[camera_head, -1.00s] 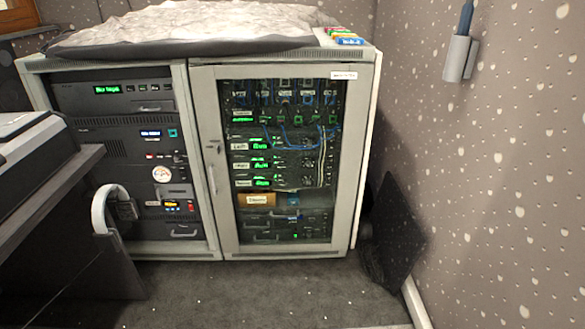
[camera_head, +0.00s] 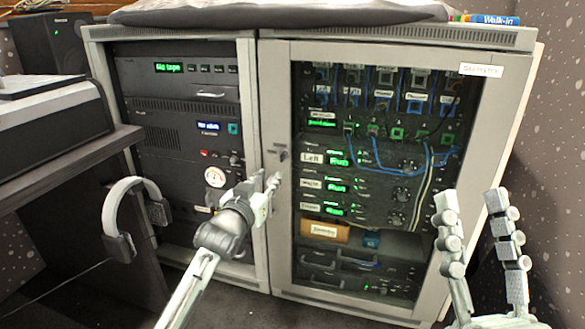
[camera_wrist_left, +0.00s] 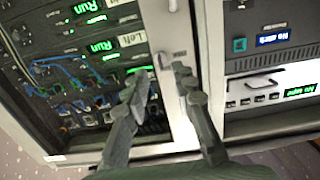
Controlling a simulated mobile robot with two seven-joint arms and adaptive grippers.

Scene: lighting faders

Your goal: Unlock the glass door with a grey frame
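The glass door (camera_head: 385,150) with a grey frame (camera_head: 280,225) is closed on the right half of the rack cabinet. A small lock (camera_head: 282,155) with a protruding piece sits on its left frame post; I cannot tell whether that piece is a key. My left gripper (camera_head: 266,184) is just below the lock in the head view. In the left wrist view its fingers (camera_wrist_left: 160,72) are spread and empty, with the lock (camera_wrist_left: 172,57) just beyond the tips. My right gripper (camera_head: 472,202) is open and empty in front of the door's lower right.
Headphones (camera_head: 135,210) hang on the desk side at left, close to my left arm. A dark speckled wall (camera_head: 550,180) stands close on the right.

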